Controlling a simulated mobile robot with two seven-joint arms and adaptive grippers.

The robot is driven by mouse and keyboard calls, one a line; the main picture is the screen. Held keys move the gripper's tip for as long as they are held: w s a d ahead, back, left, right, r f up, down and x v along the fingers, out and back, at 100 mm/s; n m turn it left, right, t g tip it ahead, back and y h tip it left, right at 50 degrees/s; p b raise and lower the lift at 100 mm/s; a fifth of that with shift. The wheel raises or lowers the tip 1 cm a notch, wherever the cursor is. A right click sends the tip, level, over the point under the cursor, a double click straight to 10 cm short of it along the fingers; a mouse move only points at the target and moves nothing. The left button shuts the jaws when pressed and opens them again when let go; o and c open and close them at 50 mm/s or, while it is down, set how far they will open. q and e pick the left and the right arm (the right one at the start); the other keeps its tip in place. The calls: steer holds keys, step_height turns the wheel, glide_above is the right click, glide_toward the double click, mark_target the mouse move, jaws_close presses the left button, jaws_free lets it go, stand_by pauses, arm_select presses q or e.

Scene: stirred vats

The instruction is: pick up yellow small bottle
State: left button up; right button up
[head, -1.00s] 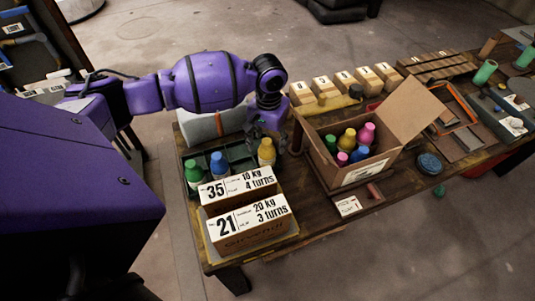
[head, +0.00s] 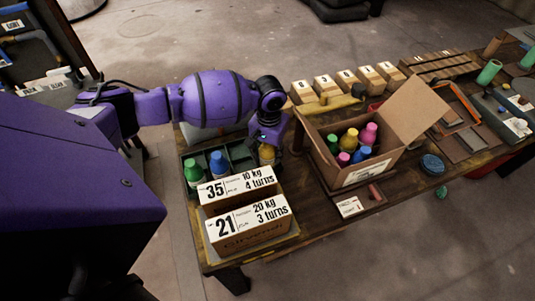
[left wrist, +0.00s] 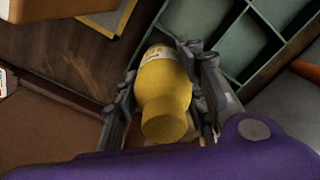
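A yellow bottle (head: 267,154) stands upright at the right end of a dark green divided tray (head: 238,153), beside a blue and a green bottle. My left gripper (head: 267,136) is over its top in the head view, hiding part of it. In the left wrist view the yellow bottle (left wrist: 165,92) lies between the two fingers of my left gripper (left wrist: 160,65). The fingers are spread around it, with a narrow gap on the left; contact on the right is unclear. Another yellow bottle (head: 349,139) is in the open cardboard box (head: 352,175). My right gripper is not in view.
The green bottle (head: 194,172) and blue bottle (head: 219,164) stand in the tray's left part. Two labelled boxes (head: 250,238) are in front. The cardboard box also holds pink, blue and green bottles. Numbered wooden blocks (head: 347,80) line the table's back.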

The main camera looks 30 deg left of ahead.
arm_select(q)
steer(key=c, duration=0.6)
steer(key=shift+o, duration=0.2)
steer(key=shift+r, duration=0.1)
